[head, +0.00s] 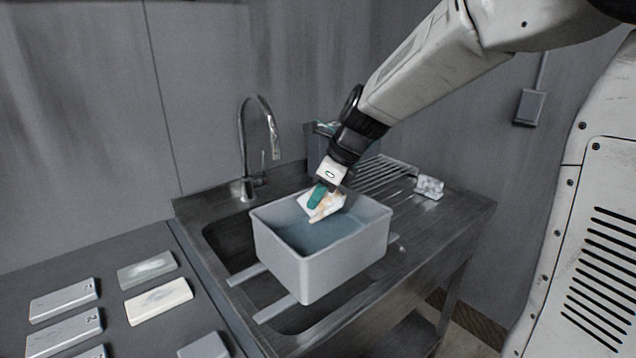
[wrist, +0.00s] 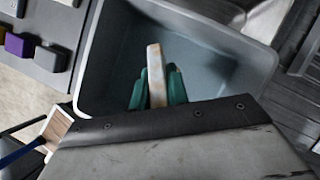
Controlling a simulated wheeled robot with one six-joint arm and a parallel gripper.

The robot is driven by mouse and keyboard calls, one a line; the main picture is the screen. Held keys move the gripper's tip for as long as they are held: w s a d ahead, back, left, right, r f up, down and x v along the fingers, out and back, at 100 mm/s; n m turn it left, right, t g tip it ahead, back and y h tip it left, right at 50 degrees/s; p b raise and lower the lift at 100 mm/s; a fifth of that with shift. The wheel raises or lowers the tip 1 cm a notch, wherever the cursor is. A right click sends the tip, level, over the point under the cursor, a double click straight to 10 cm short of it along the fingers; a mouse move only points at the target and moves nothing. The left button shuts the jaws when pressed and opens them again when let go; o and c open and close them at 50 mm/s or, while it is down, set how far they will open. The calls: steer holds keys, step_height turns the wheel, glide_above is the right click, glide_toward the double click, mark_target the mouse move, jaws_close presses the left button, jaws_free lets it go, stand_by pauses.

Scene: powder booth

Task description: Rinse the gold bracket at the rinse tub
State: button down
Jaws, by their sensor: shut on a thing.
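My gripper (head: 322,197) has teal fingertips and reaches down into the rinse tub. It is shut on a pale, tan-gold piece (head: 329,210), which I take to be the gold bracket. In the wrist view the piece (wrist: 155,76) stands narrow edge up between the teal fingertips (wrist: 158,90), with brownish patches along it. The rinse tub (head: 312,273) is a grey box holding bluish water, set on bars across the sink. The piece is over the water, inside the tub's rim; whether its lower end touches the water I cannot tell.
A tall faucet (head: 259,140) stands behind the sink. Several labelled pale slabs lie on the grey counter (head: 215,317) at left. The wrist view shows a purple block (wrist: 19,45) at left.

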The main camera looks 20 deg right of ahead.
steer(key=shift+f, duration=4.2)
steer(key=shift+r, duration=0.1)
steer(key=shift+r, duration=7.3)
steer(key=shift+r, duration=0.1)
steer(key=shift+r, duration=1.9)
steer(key=shift+f, duration=0.15)
